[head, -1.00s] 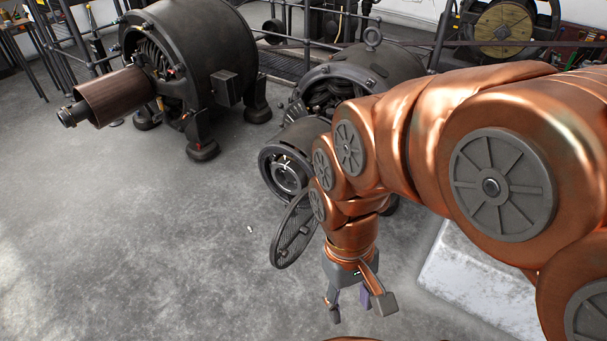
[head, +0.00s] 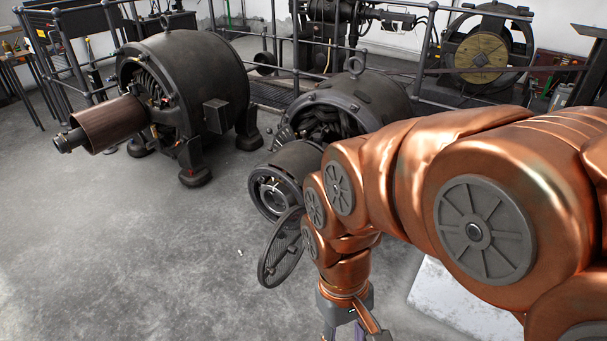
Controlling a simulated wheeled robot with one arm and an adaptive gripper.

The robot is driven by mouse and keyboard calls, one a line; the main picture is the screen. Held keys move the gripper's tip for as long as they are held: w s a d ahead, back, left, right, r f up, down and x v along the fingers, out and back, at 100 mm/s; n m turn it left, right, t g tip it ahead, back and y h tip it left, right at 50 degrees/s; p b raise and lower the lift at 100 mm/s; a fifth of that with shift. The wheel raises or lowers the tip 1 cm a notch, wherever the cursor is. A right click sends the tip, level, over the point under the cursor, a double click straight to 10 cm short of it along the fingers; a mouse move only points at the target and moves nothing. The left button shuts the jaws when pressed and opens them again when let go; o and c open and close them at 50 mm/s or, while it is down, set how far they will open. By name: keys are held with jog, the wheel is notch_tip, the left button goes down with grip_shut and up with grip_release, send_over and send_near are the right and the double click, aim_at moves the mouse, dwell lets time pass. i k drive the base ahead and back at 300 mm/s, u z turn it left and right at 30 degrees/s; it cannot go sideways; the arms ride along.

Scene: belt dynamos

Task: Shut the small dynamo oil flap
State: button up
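The small dynamo (head: 377,95) stands in the middle, dark grey, partly hidden behind my copper arm. Its round end opening (head: 271,190) faces the front left and is uncovered. The oil flap (head: 281,249), a dark round ribbed disc, stands swung open in front of that opening and to the left of my arm's wrist. Its right edge and hinge area are close to or behind my arm, so contact is unclear. My gripper (head: 350,328) points down at the bottom edge, below and right of the flap. Its fingers look spread with nothing between them; their tips are cut off.
A larger dynamo (head: 190,85) with a brown cylinder (head: 108,125) stands at the back left. Railings (head: 300,45) run behind both machines. A pale slab (head: 455,300) lies at the lower right. The grey floor (head: 130,250) at left and front is clear.

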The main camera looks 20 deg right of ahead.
aim_at(324, 131)
jog(key=u, duration=0.5)
jog(key=k, duration=0.15)
jog(key=z, duration=1.4)
jog(key=i, duration=1)
jog(key=z, duration=1.9)
jog(key=k, duration=1.05)
jog(key=u, duration=1.85)
jog(key=i, duration=0.15)
